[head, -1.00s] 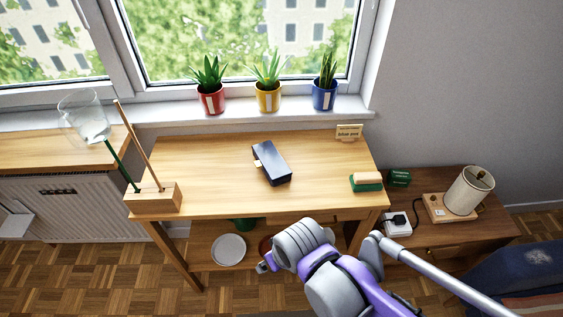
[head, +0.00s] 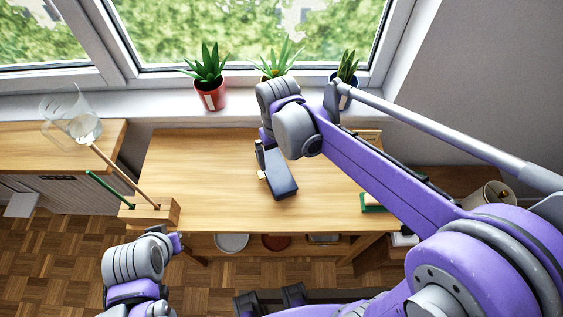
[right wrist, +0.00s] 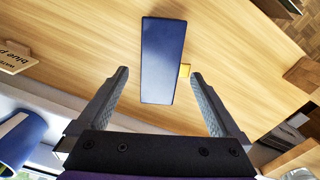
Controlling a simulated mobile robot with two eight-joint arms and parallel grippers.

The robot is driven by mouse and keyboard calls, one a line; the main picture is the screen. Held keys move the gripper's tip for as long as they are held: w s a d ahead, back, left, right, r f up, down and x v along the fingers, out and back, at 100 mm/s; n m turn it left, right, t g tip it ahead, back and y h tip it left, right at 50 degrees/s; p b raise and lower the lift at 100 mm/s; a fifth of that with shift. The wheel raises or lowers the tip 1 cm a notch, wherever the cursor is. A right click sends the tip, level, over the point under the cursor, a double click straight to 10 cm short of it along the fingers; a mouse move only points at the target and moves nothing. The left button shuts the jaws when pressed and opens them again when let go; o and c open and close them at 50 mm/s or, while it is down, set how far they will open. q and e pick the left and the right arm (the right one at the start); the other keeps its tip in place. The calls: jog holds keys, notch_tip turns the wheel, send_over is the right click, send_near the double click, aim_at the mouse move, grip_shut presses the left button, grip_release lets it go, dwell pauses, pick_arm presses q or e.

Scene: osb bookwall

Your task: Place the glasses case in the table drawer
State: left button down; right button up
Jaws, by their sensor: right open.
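The glasses case, a dark navy oblong box (head: 282,181) with a small yellow tab, lies on the wooden table (head: 205,170). In the right wrist view the case (right wrist: 163,60) lies ahead of and roughly between the open fingers of my right gripper (right wrist: 160,95), with nothing held. In the head view my right gripper (head: 262,158) is over the table at the far end of the case, partly hidden by its wrist. My left gripper (head: 178,243) is low at the left, in front of the table; its fingers cannot be made out. No open table drawer shows.
A wooden block holding sticks (head: 150,211) stands at the table's left front. Potted plants, including a red pot (head: 211,97), line the sill.

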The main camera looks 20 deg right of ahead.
aim_at(279, 175)
jog(key=f, duration=0.4)
jog(key=shift+s+a, duration=0.1)
jog(key=shift+s, duration=0.25)
notch_tip(279, 175, down, 6)
jog(key=shift+w+r+b, duration=0.15)
jog(key=shift+b, duration=0.15)
jog(key=shift+r, duration=0.1)
grip_shut()
